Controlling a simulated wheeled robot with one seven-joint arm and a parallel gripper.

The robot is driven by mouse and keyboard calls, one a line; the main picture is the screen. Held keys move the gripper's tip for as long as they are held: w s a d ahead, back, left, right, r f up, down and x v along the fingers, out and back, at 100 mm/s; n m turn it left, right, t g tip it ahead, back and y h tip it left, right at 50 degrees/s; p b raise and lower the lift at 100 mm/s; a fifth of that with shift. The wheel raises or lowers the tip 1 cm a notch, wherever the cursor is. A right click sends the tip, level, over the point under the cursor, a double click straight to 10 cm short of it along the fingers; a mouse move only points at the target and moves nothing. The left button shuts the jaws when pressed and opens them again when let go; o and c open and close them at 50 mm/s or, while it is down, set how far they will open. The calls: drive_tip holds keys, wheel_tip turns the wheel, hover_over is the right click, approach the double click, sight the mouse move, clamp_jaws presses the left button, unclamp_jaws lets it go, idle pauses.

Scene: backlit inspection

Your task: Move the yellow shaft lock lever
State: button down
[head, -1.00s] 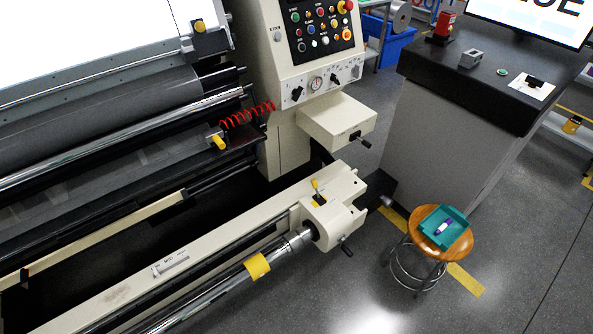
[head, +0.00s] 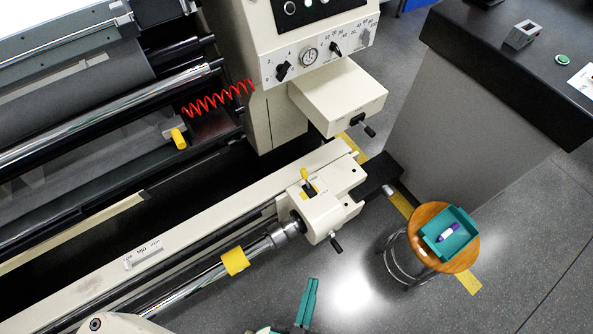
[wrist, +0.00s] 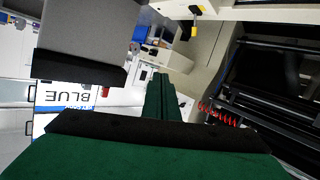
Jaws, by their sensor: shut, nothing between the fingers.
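The yellow lever (head: 305,175) stands up from the cream bearing block (head: 330,200) at the right end of the long cream beam. What looks like the same lever shows at the top of the wrist view (wrist: 197,11), hanging down in that inverted picture. My green gripper (head: 312,283) is at the bottom of the head view, below and apart from the block and lever. Its fingers are together and empty; they also show in the wrist view (wrist: 160,78).
A chrome shaft with a yellow collar (head: 235,261) runs left from the block. A black handle (head: 336,243) juts from the block's front. A wooden stool (head: 433,262) with a teal tray (head: 429,238) stands at right. A cream box (head: 340,100) overhangs behind. Floor between gripper and stool is clear.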

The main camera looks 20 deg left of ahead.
sight(306, 179)
drive_tip(key=w+a+f+n+g+y, duration=0.1)
drive_tip(key=w+a+f+n, duration=0.3)
drive_tip(key=w+f+n, duration=0.3)
drive_tip(key=w+a+f+n+g+y, duration=0.1)
drive_tip(key=w+a+f+n, duration=0.3)
drive_tip(key=w+f, duration=0.45)
drive_tip(key=w+a+f+n, duration=0.3)
drive_tip(key=w+a+n, duration=0.25)
drive_tip(key=w, duration=0.35)
drive_tip(key=w+a+f+n, duration=0.3)
drive_tip(key=w+a+n, duration=0.2)
drive_tip(key=w+a, duration=0.25)
drive_tip(key=shift+w+d+f, duration=0.35)
drive_tip(key=shift+w+d, duration=0.1)
drive_tip(key=shift+w, duration=1.15)
drive_tip(key=shift+w+d+f, duration=0.4)
drive_tip(key=shift+w+d, duration=0.1)
drive_tip(key=shift+w, duration=1.05)
drive_tip(key=shift+w+d+f, duration=0.35)
drive_tip(key=shift+w+d, duration=0.1)
drive_tip(key=shift+w, duration=1.15)
drive_tip(key=shift+s+a, duration=0.1)
